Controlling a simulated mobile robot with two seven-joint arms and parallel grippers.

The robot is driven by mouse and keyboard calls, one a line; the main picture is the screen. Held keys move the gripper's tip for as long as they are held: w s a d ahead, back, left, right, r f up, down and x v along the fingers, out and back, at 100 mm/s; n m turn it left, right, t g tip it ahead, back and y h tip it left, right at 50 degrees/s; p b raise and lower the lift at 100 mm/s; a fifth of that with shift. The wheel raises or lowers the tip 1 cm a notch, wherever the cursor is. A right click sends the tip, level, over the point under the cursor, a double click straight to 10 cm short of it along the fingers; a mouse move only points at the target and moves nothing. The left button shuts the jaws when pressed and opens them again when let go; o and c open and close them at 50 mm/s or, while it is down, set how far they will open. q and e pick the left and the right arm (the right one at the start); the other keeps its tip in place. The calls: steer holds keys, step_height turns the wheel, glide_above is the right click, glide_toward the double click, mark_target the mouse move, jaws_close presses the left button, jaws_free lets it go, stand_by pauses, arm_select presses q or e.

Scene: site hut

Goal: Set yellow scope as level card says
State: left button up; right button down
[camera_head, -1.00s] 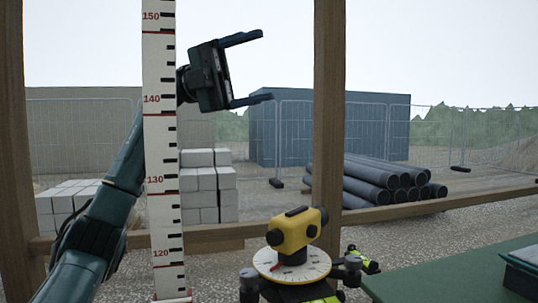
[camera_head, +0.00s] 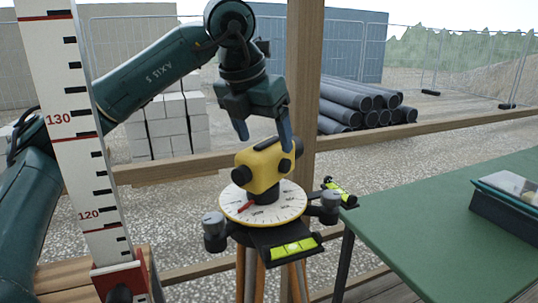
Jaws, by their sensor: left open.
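The yellow scope (camera_head: 266,168) sits above a white graduated dial (camera_head: 290,205) with a red pointer, on a tripod mount with grey knobs. Its eyepiece end faces lower left and the other end upper right. My left gripper (camera_head: 264,137) points down just over the scope, its two fingers apart, one on each side of the scope's top. I cannot tell whether a finger touches it. Two green-yellow bubble vials (camera_head: 293,248) are fixed around the mount; my arm hides none of them. I see no readable level card. My right gripper is out of view.
A red and white graduated staff (camera_head: 75,125) leans at the left, in front of my left arm. A green table (camera_head: 430,235) with a clear-lidded box (camera_head: 510,215) stands at the right. A wooden post (camera_head: 305,60) and rail (camera_head: 440,128) stand behind the scope.

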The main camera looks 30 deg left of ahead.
arm_select(q)
steer(key=x, duration=0.6)
steer(key=shift+r, duration=0.1)
steer(key=shift+c, duration=0.3)
steer(key=c, duration=1.3)
steer(key=shift+m, duration=0.4)
steer(key=o, duration=1.4)
steer(key=shift+c, duration=0.2)
